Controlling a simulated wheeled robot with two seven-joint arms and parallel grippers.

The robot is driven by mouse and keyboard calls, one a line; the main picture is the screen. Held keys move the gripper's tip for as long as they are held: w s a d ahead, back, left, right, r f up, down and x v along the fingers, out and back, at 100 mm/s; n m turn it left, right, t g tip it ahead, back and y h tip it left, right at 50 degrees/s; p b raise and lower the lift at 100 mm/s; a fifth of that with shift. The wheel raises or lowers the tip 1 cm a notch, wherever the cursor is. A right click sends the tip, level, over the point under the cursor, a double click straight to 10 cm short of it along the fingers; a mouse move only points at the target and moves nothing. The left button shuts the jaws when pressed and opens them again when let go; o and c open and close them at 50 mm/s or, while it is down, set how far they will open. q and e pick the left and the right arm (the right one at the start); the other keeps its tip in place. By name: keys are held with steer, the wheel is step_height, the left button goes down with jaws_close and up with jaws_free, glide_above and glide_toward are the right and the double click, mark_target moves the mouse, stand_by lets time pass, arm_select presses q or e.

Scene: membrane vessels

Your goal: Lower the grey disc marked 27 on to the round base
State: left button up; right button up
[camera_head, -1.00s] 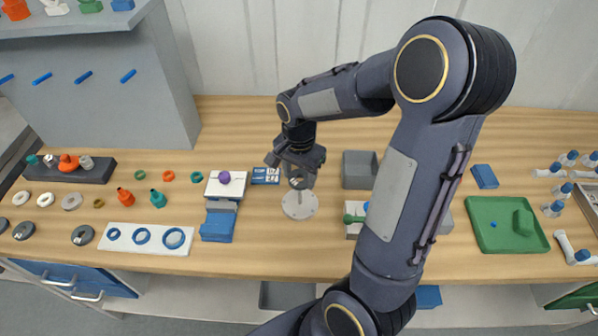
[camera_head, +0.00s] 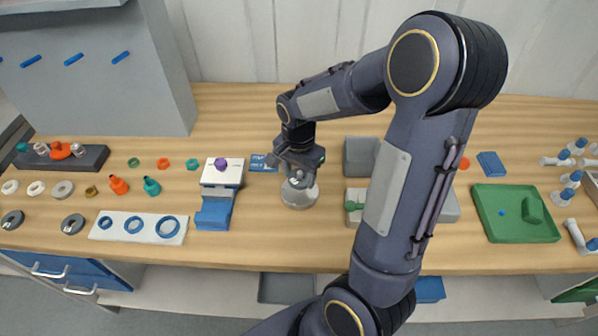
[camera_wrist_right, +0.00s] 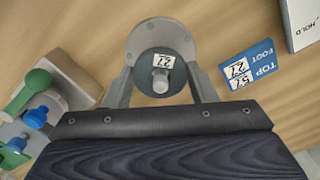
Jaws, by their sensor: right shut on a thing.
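My right gripper (camera_head: 299,172) points down over the round base (camera_head: 299,202) in the head view. It is shut on the grey disc marked 27 (camera_wrist_right: 163,61), which has a pale label and a short stub. In the wrist view the two fingers lie on either side of the disc. The round base also shows behind the disc in the wrist view (camera_wrist_right: 158,28). The disc is over the base and close to it; the fingers hide whether they touch. My left gripper is not in view.
A blue card (camera_wrist_right: 248,64) lies to the right of the base in the wrist view. A blue and white stand with a purple knob (camera_head: 221,165) stands left of the base. A grey open box (camera_head: 360,157) and a block with a green handle (camera_head: 354,206) are to its right.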

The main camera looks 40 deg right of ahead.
steer(key=o, duration=1)
steer(key=shift+o, duration=0.2)
step_height(320, 180, up, 8)
steer(key=shift+f, duration=0.1)
